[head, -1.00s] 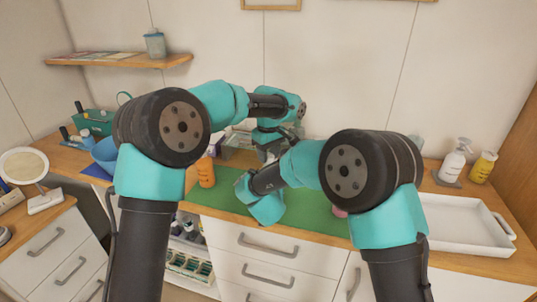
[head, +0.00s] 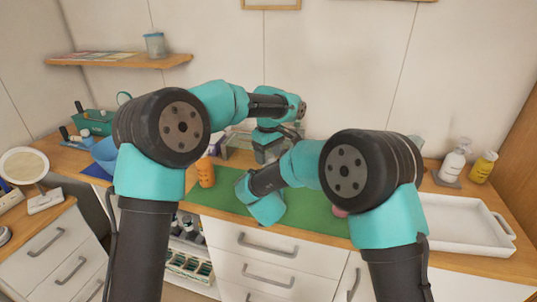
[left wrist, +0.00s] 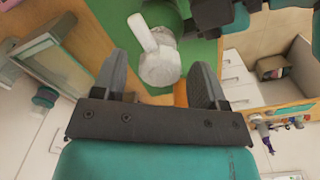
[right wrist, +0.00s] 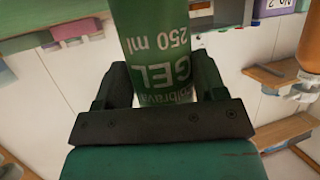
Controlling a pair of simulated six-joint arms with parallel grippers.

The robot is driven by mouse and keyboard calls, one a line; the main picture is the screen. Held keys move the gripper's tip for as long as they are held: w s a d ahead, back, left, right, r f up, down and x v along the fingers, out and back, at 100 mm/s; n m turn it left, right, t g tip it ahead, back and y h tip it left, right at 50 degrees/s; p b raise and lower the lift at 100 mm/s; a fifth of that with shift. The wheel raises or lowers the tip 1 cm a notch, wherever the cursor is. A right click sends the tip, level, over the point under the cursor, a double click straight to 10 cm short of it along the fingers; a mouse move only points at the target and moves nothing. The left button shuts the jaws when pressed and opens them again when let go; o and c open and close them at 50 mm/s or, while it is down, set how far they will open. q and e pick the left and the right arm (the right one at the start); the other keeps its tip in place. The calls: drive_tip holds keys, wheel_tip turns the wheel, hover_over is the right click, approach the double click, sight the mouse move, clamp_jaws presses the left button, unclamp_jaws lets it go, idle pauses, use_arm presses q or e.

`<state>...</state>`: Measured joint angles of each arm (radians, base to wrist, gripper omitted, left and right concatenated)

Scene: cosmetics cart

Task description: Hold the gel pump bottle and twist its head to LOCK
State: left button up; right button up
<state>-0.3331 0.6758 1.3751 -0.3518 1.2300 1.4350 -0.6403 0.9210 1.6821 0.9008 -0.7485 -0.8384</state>
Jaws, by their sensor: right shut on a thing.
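The gel pump bottle is a green cylinder with white "GEL 250 ml" print (right wrist: 158,45) in the right wrist view. My right gripper (right wrist: 160,70) is shut on its body. In the left wrist view the white pump head (left wrist: 160,68) with its spout lies between the fingers of my left gripper (left wrist: 160,62), which is open with gaps on both sides. The green bottle body (left wrist: 165,14) shows beyond the head. In the head view my left gripper (head: 270,153) is over the back of the counter; my arms hide the bottle there.
A green mat (head: 310,212) covers the middle of the counter. An orange bottle (head: 205,173) stands at its left. A white tray (head: 465,238), a white pump bottle (head: 453,163) and a yellow one (head: 483,168) are at the right. A blue bowl (head: 104,152) is at the left.

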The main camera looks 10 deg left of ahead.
sight(269, 155)
use_arm(q)
wheel_tip(269, 155, up, 12)
idle(0.8)
use_arm(e)
drive_tip(key=o, duration=1.2)
drive_tip(key=shift+c, duration=0.2)
drive_tip(key=v, duration=1.2)
